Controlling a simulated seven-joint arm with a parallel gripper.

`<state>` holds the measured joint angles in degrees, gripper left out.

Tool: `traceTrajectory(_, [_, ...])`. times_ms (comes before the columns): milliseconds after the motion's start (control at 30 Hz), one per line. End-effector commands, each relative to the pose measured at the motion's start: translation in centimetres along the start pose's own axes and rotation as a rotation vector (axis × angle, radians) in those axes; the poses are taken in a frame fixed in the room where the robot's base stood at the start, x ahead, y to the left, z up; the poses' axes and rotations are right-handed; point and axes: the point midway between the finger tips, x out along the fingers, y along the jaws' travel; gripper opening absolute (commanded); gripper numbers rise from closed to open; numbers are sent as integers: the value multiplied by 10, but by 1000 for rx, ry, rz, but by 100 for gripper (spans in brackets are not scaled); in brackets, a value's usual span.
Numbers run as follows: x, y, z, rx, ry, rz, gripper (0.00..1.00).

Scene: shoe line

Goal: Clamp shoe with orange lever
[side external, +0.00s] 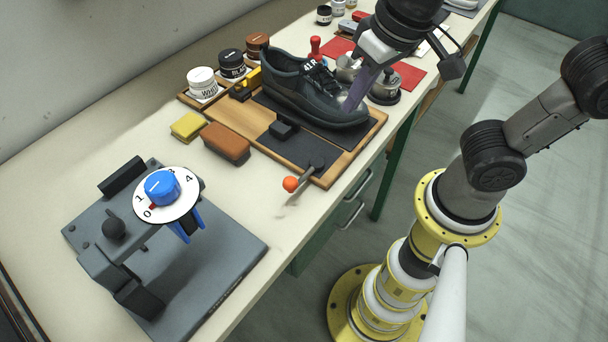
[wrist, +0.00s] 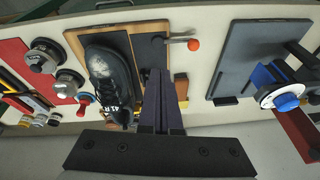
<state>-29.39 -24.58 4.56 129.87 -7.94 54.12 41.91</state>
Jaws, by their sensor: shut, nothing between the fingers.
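A black shoe (side external: 318,97) lies on a dark pad of the wooden board; it also shows in the wrist view (wrist: 108,75). The lever with an orange ball end (side external: 291,184) sticks out past the board's front edge; the ball also shows in the wrist view (wrist: 194,45). A small black block (side external: 283,128) sits on the board beside the shoe; I cannot tell if it touches. My gripper (side external: 354,104), with purple fingers, is shut and empty, in front of the shoe toe in the side view. In the wrist view its fingertips (wrist: 157,72) lie between shoe and lever.
A grey fixture with a blue dial (side external: 162,187) stands at the table's near left. A brown block (side external: 226,143) and a yellow sponge (side external: 187,126) lie beside the board. Paint jars (side external: 202,83) stand behind. Metal pots and red mats (side external: 408,76) lie beyond the shoe.

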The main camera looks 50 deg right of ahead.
Motion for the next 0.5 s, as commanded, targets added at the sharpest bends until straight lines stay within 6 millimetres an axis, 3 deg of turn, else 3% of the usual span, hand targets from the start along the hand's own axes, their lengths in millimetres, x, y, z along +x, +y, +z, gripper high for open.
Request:
traceTrajectory(33, [5, -15, 5, -51, -23, 3, 0])
traceTrajectory(200, [15, -49, 22, -197, -68, 10, 0])
traceTrajectory(500, [21, -69, 42, -310, -100, 9, 0])
